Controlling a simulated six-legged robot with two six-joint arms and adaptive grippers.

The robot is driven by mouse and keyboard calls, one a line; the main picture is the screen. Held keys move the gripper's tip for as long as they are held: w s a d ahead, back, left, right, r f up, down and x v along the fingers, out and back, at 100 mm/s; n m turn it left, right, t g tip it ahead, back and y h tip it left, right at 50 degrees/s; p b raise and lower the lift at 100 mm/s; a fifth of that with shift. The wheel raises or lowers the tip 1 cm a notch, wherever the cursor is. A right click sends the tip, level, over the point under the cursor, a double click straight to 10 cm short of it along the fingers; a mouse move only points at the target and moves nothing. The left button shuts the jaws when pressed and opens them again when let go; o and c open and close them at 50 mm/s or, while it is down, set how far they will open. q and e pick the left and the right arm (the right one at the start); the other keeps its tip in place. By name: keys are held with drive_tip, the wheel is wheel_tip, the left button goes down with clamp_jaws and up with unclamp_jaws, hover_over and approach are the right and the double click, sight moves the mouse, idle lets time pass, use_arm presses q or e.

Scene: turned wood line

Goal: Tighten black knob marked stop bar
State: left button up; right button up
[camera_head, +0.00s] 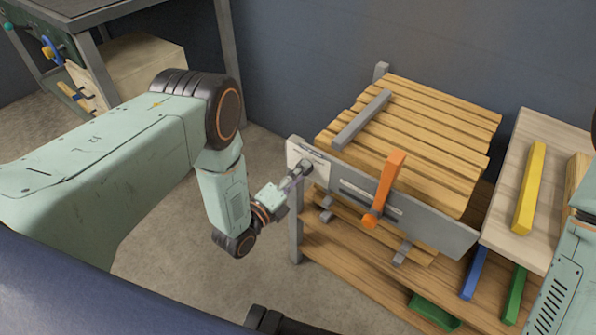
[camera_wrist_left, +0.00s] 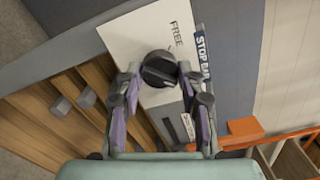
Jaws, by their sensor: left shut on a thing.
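The black knob (camera_wrist_left: 159,68) sits on a white plate (camera_wrist_left: 135,35) printed "FREE", beside a blue label (camera_wrist_left: 202,52) that starts "STOP BA". My left gripper (camera_wrist_left: 158,77) is shut on the knob, one finger on each side. In the head view my left gripper (camera_head: 300,173) reaches the white plate (camera_head: 320,175) at the left end of the grey front panel; the knob is mostly hidden there. The knob's pointer direction is hard to read. My right arm shows only at the right edge, its gripper out of view.
An orange lever (camera_head: 387,183) stands out from the grey panel (camera_head: 430,220), right of the plate. Wooden slats (camera_head: 430,125) lie behind it with a grey bar (camera_head: 362,118) across. A pale board (camera_head: 508,210) with a yellow bar (camera_head: 530,188) is at right. Open floor lies at left.

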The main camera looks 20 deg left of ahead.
use_arm(q)
drive_tip(key=shift+s+f, duration=0.1)
idle(0.3)
drive_tip(key=o, duration=1.2)
drive_tip(key=shift+c, duration=0.2)
drive_tip(key=v, duration=1.2)
